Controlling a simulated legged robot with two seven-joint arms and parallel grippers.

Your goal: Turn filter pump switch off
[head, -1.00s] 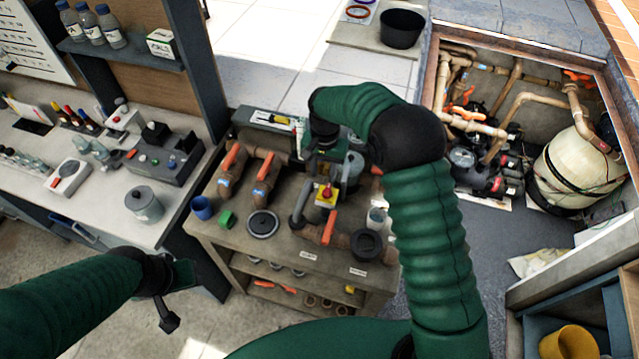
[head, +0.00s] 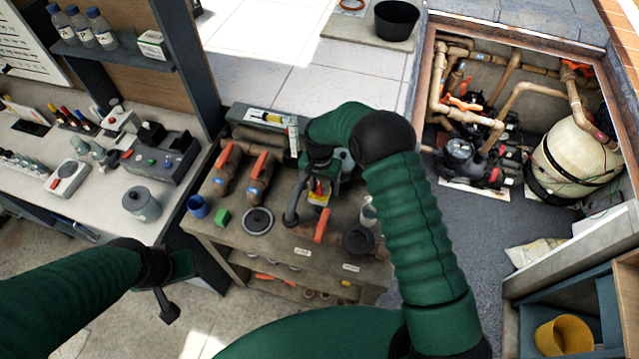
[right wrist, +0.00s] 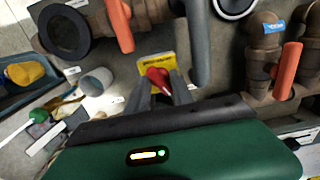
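The switch is a yellow plate (head: 320,198) with a red knob on the bench, in the middle of the head view and largely covered by my right gripper (head: 320,181). In the right wrist view the yellow plate (right wrist: 152,61) and the red knob (right wrist: 158,79) show clearly. The right gripper (right wrist: 162,88) is open, with one dark finger on each side of the knob. I cannot tell whether the fingers touch it. My left gripper (head: 172,287) hangs at lower left, away from the bench, apparently empty; its opening is unclear.
Pipes with orange valve handles (head: 228,157) stand close around the switch. A blue cup (head: 197,206), a green block (head: 222,217) and a dark round lid (head: 258,220) sit at the bench's left. The pit with pump and tank (head: 569,160) lies at right.

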